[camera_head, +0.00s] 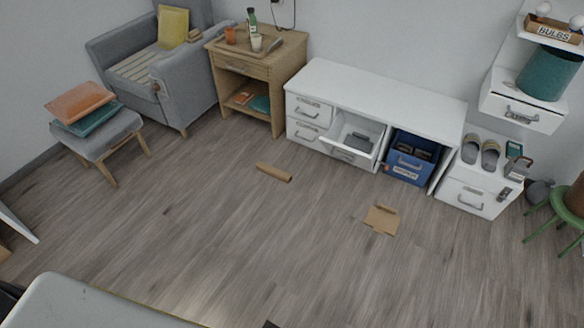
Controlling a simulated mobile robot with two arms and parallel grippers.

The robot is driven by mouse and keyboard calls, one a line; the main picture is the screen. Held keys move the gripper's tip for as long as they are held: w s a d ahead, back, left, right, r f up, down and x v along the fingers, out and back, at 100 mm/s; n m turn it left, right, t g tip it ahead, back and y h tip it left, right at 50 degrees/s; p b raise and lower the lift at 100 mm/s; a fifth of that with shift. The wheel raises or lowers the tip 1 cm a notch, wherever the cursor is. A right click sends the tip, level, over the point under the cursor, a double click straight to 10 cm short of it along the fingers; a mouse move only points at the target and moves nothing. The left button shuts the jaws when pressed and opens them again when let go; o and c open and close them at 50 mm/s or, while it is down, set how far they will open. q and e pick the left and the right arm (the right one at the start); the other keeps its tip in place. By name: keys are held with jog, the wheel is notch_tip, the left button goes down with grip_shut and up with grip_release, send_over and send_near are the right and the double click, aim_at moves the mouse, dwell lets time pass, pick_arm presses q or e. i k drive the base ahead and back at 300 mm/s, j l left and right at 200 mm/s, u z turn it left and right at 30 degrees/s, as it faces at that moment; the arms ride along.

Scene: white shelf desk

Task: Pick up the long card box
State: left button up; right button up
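A long, narrow brown card box (273,172) lies on the wooden floor in the middle of the room, in front of the white shelf desk. A flatter, squarish brown card piece (381,219) with a raised flap lies on the floor further right. Neither of my grippers shows in the head view.
The white shelf desk (376,88) stands along the back wall, with one drawer (352,136) pulled open and a blue bin (409,158) in it. A wooden side table (242,70), grey armchair (130,45) and stool (100,135) stand left. The middle floor is mostly clear.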

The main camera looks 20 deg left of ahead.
aim_at(277, 174)
jog(key=i+j, duration=0.35)
jog(key=i+j+z, duration=0.15)
jog(key=i+j, duration=0.15)
jog(key=j, duration=0.15)
jog(key=i+j, duration=0.35)
jog(key=i+j+z, duration=0.1)
jog(key=i+j, duration=0.2)
jog(key=j, duration=0.25)
jog(key=i+j+z, duration=0.1)
jog(key=i+j, duration=0.2)
jog(key=j, duration=0.2)
